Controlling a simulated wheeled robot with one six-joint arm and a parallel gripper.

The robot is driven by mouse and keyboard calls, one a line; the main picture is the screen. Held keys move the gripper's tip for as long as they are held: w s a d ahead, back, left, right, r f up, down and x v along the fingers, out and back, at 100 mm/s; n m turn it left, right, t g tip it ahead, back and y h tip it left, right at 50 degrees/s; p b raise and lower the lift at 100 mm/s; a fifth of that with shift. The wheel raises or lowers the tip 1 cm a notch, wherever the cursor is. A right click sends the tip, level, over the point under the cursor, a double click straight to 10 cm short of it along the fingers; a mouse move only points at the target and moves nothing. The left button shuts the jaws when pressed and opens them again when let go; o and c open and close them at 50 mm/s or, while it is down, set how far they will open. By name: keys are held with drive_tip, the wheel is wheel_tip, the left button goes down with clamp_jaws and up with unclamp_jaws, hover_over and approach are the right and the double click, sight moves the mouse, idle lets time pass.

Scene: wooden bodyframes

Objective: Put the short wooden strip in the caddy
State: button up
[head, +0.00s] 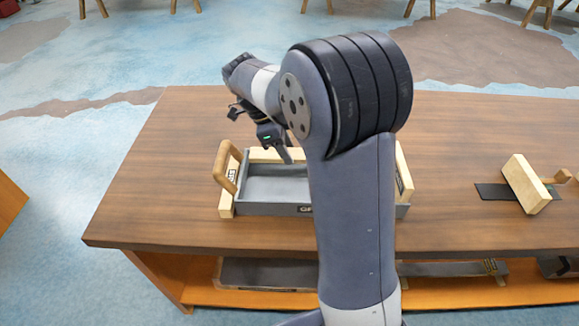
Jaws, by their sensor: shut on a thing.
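The caddy (262,209) is a grey tray with pale wooden ends and a rounded wooden handle at its left end. It stands on the brown table, and my arm hides part of its right half. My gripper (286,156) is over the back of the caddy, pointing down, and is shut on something. I cannot make out the held thing, as the gripper and arm cover it. I cannot pick out the short wooden strip for sure. The visible part of the caddy floor looks empty.
A pale wooden block (525,184) stands tilted on a dark mat (492,192) at the right of the table (160,190). A small wooden piece (564,176) is beside it. The table left of the caddy is clear. Grey items lie on the shelf below.

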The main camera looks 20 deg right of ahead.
sight(272, 151)
drive_tip(key=shift+w+f, duration=0.25)
drive_tip(key=shift+f, duration=0.05)
wheel_tip(272, 151, down, 9)
drive_tip(key=shift+f, duration=0.15)
drive_tip(key=shift+f, duration=0.1)
drive_tip(key=o, duration=1.1)
drive_tip(key=shift+r, duration=0.2)
drive_tip(key=v, duration=1.1)
drive_tip(key=shift+a+r, duration=0.25)
drive_tip(key=shift+r, duration=0.1)
